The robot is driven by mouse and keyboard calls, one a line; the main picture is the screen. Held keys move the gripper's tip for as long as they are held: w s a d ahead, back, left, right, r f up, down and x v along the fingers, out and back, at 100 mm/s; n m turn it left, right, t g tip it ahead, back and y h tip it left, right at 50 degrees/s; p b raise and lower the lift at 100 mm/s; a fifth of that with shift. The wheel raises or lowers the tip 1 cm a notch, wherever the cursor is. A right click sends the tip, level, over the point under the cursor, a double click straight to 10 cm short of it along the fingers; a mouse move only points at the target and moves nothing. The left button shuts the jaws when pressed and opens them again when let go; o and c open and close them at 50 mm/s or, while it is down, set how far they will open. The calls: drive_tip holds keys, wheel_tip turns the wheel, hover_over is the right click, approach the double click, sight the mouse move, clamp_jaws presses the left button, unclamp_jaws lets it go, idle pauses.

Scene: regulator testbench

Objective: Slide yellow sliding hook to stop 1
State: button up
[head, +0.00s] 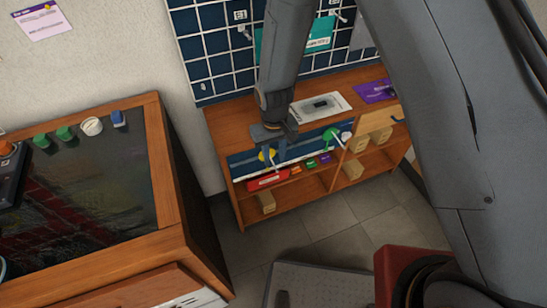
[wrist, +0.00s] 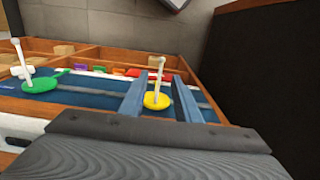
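In the wrist view the yellow hook (wrist: 157,100) lies between the two blue-grey fingers of my gripper (wrist: 162,80). The fingers stand apart, one on each side of the disc; I cannot tell whether either touches it. In the head view my gripper (head: 274,150) points down in front of the panel and partly covers the hook. Stop 1 is not clearly readable.
The wooden shelf (head: 238,127) holds several small wooden blocks below. A cabinet with a dark top (head: 90,190) and knobs stands at the left. Tiled floor lies in front.

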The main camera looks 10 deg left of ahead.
drive_tip(key=shift+f, duration=0.85)
clamp_jaws()
drive_tip(key=shift+a, duration=0.1)
